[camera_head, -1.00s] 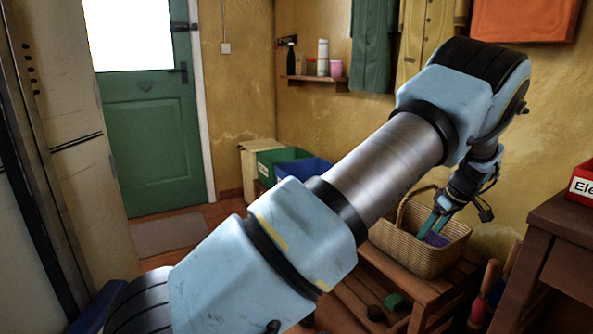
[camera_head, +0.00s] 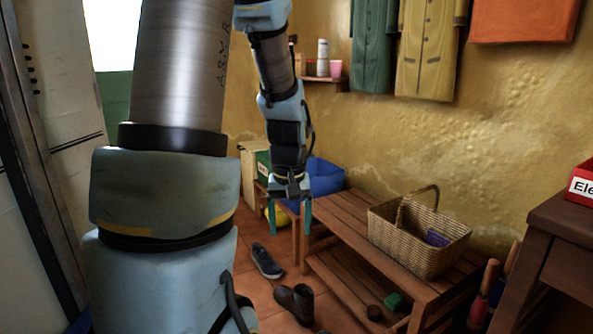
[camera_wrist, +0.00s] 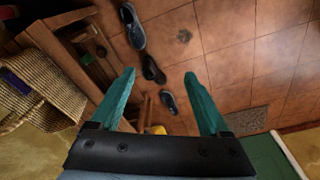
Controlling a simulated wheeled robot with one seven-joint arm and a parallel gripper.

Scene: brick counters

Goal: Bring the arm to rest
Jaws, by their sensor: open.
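My gripper (camera_head: 289,217) hangs pointing down in the head view, left of the bench and in front of the blue bin. Its two teal fingers are apart with nothing between them. In the wrist view my gripper (camera_wrist: 162,95) is also open and empty above the tiled floor. My arm fills the left of the head view, its upper link nearly upright and its forearm hanging down to the gripper.
A wicker basket (camera_head: 419,240) with a purple item in it stands on the wooden bench (camera_head: 345,212). A blue bin (camera_head: 326,177) is behind the gripper. Shoes (camera_head: 266,261) lie on the floor. A dark table (camera_head: 560,235) is at the right.

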